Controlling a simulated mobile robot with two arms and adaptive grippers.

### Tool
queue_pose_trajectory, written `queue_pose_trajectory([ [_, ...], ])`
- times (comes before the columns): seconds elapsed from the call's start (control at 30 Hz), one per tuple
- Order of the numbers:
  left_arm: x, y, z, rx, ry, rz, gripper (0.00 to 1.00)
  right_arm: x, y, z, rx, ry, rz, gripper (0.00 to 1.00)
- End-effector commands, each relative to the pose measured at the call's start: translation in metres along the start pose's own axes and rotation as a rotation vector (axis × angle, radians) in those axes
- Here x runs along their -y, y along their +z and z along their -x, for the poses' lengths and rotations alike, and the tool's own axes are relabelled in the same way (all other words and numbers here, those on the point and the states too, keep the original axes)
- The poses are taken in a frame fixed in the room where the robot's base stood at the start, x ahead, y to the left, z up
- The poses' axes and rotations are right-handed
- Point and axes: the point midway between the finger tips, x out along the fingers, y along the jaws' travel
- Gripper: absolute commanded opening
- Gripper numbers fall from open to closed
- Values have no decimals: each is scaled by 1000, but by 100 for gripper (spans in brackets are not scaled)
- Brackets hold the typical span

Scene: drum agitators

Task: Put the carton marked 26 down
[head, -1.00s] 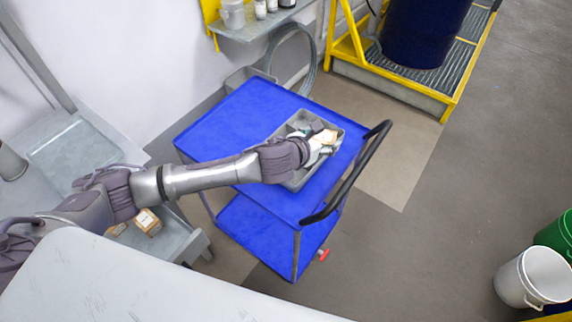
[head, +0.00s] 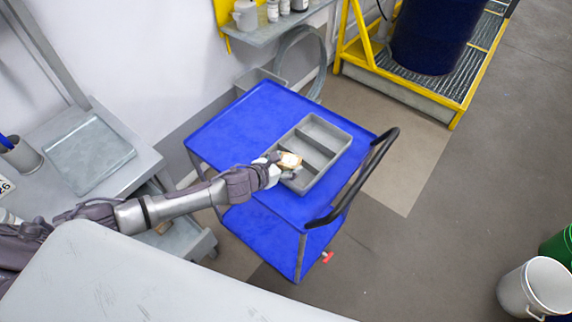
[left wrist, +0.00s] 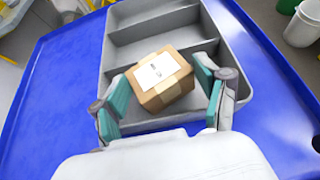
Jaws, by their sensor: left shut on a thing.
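A small brown carton (head: 290,160) with a white label shows at the near left end of the grey tray. It also shows in the left wrist view (left wrist: 152,95), tilted between the two teal fingers; the marking on its label is too small to read. My left gripper (head: 277,169) is shut on it, with one finger on each side (left wrist: 163,92). The grey divided tray (left wrist: 238,70) lies below on the blue cart. The carton is over its nearest compartment; I cannot tell whether it touches the tray floor. My right gripper is out of view.
The blue cart (head: 235,125) has free top left of the tray and a black handle (head: 358,178) at its right. A grey bench with a shallow metal tray (head: 88,153) stands left. A yellow-framed drum platform (head: 440,90) is behind; a white bucket (head: 537,287) stands at right.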

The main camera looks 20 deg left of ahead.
Motion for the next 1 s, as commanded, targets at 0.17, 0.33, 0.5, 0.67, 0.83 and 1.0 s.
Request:
queue_pose_trajectory([
  [0.17,0,-10,-6,2,1,0,34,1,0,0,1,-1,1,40],
  [0.33,0,-10,-6,2,1,-1,34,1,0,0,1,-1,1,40],
  [0.5,0,-13,-8,1,1,0,79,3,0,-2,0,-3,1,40],
  [0.67,0,-12,-7,1,1,0,100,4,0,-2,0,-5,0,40],
  [0.83,0,-12,-7,1,1,0,100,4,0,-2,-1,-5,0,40],
  [1.0,0,-10,-6,1,1,0,100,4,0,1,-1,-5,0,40],
])
